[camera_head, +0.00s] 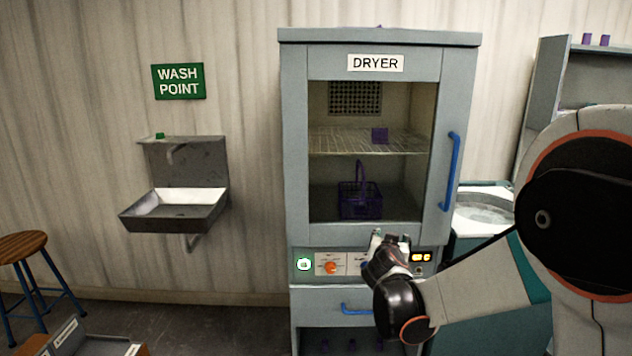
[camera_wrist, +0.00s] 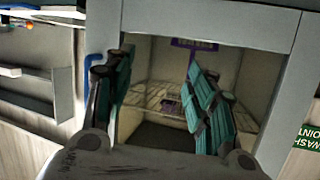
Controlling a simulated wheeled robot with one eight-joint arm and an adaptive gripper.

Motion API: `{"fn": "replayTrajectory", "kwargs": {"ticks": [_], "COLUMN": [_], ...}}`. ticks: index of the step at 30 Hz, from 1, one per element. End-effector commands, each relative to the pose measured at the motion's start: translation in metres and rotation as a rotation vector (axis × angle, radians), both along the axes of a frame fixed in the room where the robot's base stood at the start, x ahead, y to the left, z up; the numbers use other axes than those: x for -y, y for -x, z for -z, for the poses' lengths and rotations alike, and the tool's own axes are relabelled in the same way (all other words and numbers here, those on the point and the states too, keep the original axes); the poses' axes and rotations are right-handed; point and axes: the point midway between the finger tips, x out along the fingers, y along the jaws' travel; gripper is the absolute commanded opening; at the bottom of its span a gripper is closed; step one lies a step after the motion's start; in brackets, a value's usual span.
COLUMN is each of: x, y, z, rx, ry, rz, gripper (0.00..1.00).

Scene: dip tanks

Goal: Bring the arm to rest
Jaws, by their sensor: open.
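My gripper (camera_head: 376,240) is in front of the grey dryer (camera_head: 295,150), at the height of its control panel, below the window. In the wrist view my gripper (camera_wrist: 160,68) shows two teal-padded fingers spread apart, with nothing between them. My arm reaches in from the right side of the head view, bent at the elbow. The dryer door looks shut, with a blue upright handle (camera_head: 452,172) on its right. The wrist view shows the dryer roughly upside down.
The control panel (camera_head: 345,264) is close to my gripper. A metal sink (camera_head: 175,208) and a stool (camera_head: 24,245) stand left. Floor between them is clear.

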Motion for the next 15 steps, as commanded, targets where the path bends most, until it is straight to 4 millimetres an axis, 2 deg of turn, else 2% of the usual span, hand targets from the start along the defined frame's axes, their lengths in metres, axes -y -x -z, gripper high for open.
{"fn": "replayTrajectory", "kwargs": {"ticks": [1, 6, 15], "x": [0.007, 0.022, 0.037], "y": [0.014, 0.061, 0.155], "z": [-0.009, -0.03, -0.046], "rx": [-0.024, -0.12, -0.293], "ry": [0.002, 0.014, 0.02], "rz": [0.007, 0.014, -0.017], "gripper": [0.51, 0.51, 0.51]}}
